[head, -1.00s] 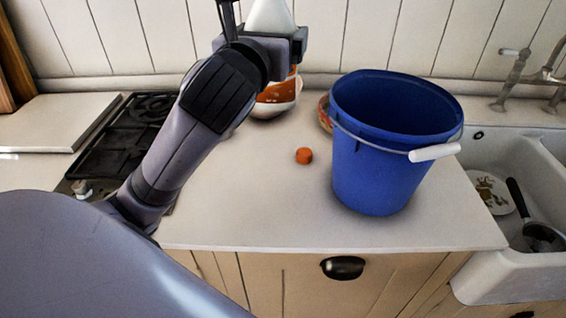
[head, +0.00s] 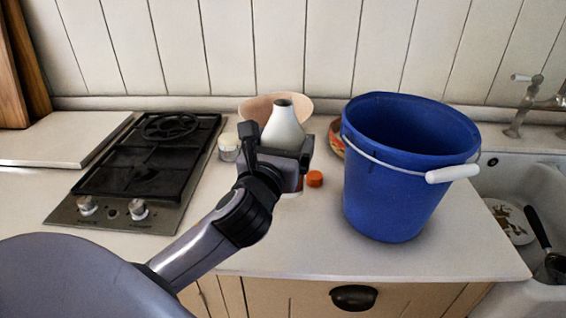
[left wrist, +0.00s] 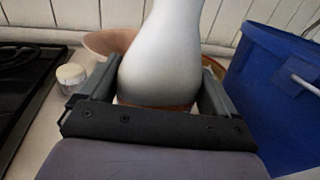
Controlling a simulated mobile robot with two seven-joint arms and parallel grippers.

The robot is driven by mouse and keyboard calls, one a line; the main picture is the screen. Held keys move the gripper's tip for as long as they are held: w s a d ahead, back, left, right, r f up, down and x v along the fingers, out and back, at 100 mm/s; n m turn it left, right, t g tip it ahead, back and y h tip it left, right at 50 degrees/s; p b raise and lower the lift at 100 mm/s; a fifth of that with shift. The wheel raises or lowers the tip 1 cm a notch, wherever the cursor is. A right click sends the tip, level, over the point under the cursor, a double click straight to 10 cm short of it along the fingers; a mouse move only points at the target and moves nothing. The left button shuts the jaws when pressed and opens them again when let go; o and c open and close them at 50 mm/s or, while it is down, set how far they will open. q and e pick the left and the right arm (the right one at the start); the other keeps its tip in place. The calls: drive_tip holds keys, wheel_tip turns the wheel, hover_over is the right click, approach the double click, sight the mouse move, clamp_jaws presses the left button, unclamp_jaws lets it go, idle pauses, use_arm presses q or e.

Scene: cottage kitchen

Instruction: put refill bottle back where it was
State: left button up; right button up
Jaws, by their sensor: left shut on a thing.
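The refill bottle (head: 284,131) is white with a narrow open neck and an orange-red band low down. My left gripper (head: 278,152) is shut on it, with a finger on each side. In the left wrist view the bottle (left wrist: 163,55) stands upright between the fingers (left wrist: 160,92). Its base is hidden behind the gripper, so I cannot tell whether it touches the counter. An orange cap (head: 315,179) lies on the counter just right of the gripper. My right gripper is not in view.
A blue bucket (head: 400,190) with a white handle stands close on the right. A pinkish bowl (head: 256,106) and a small white jar (head: 229,147) are behind and left. The gas hob (head: 145,165) is left, the sink (head: 520,190) right. The front counter (head: 300,240) is clear.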

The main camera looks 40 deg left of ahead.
use_arm(q)
drive_tip(key=shift+f+b, duration=0.5)
drive_tip(key=shift+f, duration=1.4)
drive_tip(key=shift+f, duration=0.2)
drive_tip(key=o, duration=1)
drive_tip(key=shift+r, duration=0.25)
drive_tip(key=p+v, duration=0.2)
drive_tip(key=v, duration=1)
